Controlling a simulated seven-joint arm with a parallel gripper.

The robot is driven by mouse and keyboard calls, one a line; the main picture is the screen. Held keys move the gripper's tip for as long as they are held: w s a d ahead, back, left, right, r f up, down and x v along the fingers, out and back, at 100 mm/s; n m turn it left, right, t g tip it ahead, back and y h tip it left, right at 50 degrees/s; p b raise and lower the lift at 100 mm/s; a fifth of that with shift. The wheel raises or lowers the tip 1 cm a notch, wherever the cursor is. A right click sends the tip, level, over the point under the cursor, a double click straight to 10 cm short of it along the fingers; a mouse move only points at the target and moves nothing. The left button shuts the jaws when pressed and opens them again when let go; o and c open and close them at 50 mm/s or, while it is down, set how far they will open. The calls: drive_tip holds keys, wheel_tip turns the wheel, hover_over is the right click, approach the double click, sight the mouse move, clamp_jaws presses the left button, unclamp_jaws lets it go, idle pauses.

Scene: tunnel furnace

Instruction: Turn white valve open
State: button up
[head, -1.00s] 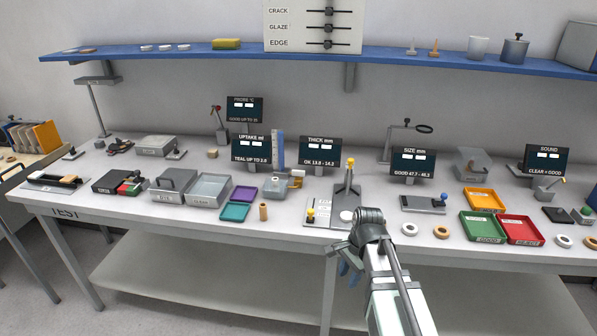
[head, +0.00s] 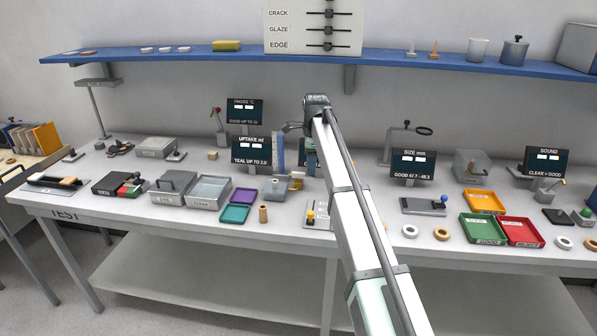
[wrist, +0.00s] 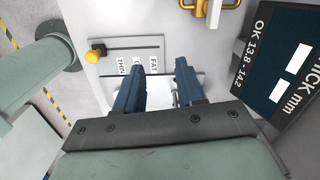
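I cannot clearly make out the white valve. A small pale part (head: 297,174) shows on the grey apparatus (head: 275,189) at the foot of the blue upright column (head: 278,150) in the head view; I cannot tell whether it is the valve or how it is turned. My gripper (head: 285,127) is raised high near the top of that column, small in the head view. In the wrist view my gripper (wrist: 161,70) has its two dark blue fingers apart, with nothing seen held between them. A pale surface shows beyond them.
A slider plate with a yellow knob (wrist: 96,54) lies beyond the fingers in the wrist view. The thickness display (wrist: 285,75) stands close on the right. The uptake display (head: 251,150), teal tray (head: 234,213) and purple tray (head: 244,195) are near the column.

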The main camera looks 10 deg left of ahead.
wheel_tip(320, 180, up, 6)
drive_tip(key=m, duration=0.2)
hover_over(298, 176)
drive_tip(key=f, duration=1.4)
drive_tip(key=shift+w, duration=0.3)
drive_tip(key=shift+c, duration=0.4)
clamp_jaws()
